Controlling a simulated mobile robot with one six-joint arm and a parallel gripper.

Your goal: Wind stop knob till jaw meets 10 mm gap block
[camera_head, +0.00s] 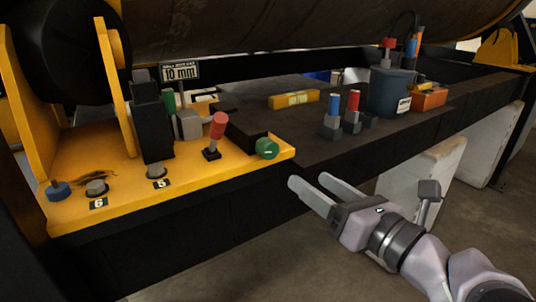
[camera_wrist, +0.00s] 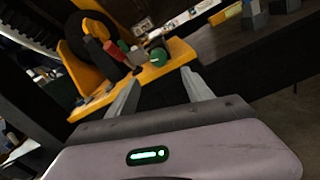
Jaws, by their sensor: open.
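A green round knob (camera_head: 267,148) sits at the front right edge of a yellow plate (camera_head: 110,205), on the end of a dark block (camera_head: 243,128). It also shows in the wrist view (camera_wrist: 157,57), ahead of the gap between my fingers. A sign (camera_head: 180,71) reading 10 mm stands behind a grey block (camera_head: 188,123), perhaps the gap block. I cannot tell which part is the jaw, nor how wide any gap is. My gripper (camera_head: 309,180) is open and empty, below and right of the green knob and apart from it.
A red-handled lever (camera_head: 216,132) stands just left of the green knob. Blue and red-topped pieces (camera_head: 352,108), a yellow level (camera_head: 294,99), a dark tool cup (camera_head: 390,92) and an orange box (camera_head: 429,97) are on the dark bench. Space before the bench is open.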

